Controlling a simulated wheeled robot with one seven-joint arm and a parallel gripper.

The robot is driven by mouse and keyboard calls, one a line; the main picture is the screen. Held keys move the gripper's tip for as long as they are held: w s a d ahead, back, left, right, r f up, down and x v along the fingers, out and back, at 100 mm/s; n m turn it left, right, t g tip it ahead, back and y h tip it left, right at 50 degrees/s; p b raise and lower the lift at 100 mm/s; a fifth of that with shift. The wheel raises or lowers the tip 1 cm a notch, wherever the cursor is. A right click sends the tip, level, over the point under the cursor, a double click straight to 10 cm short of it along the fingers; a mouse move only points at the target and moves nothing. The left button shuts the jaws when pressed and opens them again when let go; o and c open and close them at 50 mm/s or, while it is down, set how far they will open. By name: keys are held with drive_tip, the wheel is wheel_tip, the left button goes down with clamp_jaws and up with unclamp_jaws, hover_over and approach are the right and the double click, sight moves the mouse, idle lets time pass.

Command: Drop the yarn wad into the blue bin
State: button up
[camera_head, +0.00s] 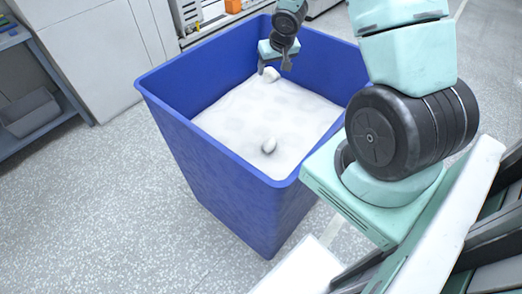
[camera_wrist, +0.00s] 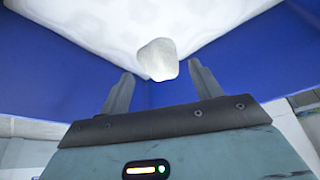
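The large blue bin (camera_head: 225,185) stands on the floor with a pale, white fill inside. My gripper (camera_head: 275,68) is over the far part of the bin, pointing down. In the wrist view my gripper (camera_wrist: 160,75) has its two fingers spread apart. A whitish yarn wad (camera_wrist: 157,60) shows between and just beyond the fingertips, with small gaps beside it. It also shows in the head view as a white lump (camera_head: 271,75) just under the fingers. I cannot tell whether it is in the air or resting on the fill.
The bin's blue walls (camera_wrist: 75,85) surround the gripper. A grey-blue shelf (camera_head: 35,110) with a grey tray stands at the left, and white cabinets (camera_head: 95,55) stand behind.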

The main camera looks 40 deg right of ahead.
drive_tip(key=shift+r, duration=0.1)
drive_tip(key=p+v, duration=0.6)
drive_tip(key=v, duration=1.1)
drive_tip(key=shift+p, duration=0.4)
